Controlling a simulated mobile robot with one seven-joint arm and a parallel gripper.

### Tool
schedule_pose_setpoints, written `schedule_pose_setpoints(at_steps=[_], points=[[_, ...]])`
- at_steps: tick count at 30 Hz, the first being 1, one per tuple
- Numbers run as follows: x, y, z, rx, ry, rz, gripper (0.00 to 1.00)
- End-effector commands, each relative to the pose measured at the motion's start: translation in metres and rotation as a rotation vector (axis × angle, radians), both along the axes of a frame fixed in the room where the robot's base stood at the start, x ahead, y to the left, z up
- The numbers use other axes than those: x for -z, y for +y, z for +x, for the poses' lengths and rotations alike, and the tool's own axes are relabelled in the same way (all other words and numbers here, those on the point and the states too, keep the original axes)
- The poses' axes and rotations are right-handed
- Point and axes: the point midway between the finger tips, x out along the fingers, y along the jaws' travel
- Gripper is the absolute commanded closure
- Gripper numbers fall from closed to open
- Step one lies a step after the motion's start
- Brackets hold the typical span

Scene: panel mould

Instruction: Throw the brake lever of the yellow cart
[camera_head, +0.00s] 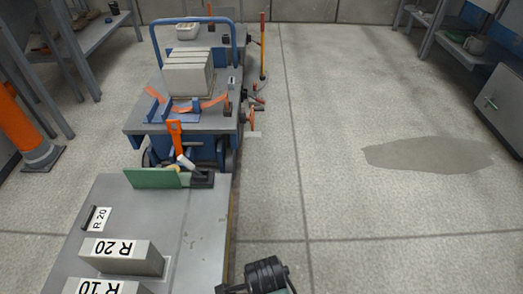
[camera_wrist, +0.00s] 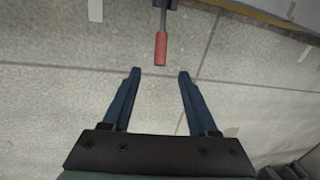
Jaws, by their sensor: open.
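In the wrist view, a lever with a red grip (camera_wrist: 161,48) and a thin grey shaft comes down from the top edge. My gripper (camera_wrist: 158,73) is open and empty. The red grip shows just beyond the fingertips, between them in the picture and not touched by either; its depth is unclear. A body with a yellowish edge (camera_wrist: 257,14) shows at the top right, perhaps the cart's. In the head view, dark parts of my arm show at the bottom. I cannot pick out this lever there, and no plainly yellow cart shows.
A grey-topped bench or cart (camera_head: 185,235) with labelled blocks stands at the lower left. Behind it is a blue cart (camera_head: 137,121) with grey blocks. A yellow pole with a red top (camera_head: 262,47) stands beside it. The floor on the right is clear, with a dark patch (camera_head: 428,155).

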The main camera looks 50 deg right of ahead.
Motion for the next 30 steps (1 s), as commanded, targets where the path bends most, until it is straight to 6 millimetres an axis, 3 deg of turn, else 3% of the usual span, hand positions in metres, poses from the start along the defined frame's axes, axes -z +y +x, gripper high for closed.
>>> schedule_pose_setpoints(at_steps=[1,6,13,19,29,30], points=[[0.015,-0.001,0.001,0.0,0.002,0.001,0.41],[0.053,-0.006,0.006,-0.001,0.001,0.001,0.41],[0.092,-0.011,0.011,-0.002,0.0,-0.001,0.41],[0.106,-0.013,0.014,-0.003,-0.003,-0.002,0.41],[0.107,-0.013,0.014,-0.003,-0.003,-0.002,0.41],[0.107,-0.013,0.014,-0.004,-0.002,-0.003,0.46]])
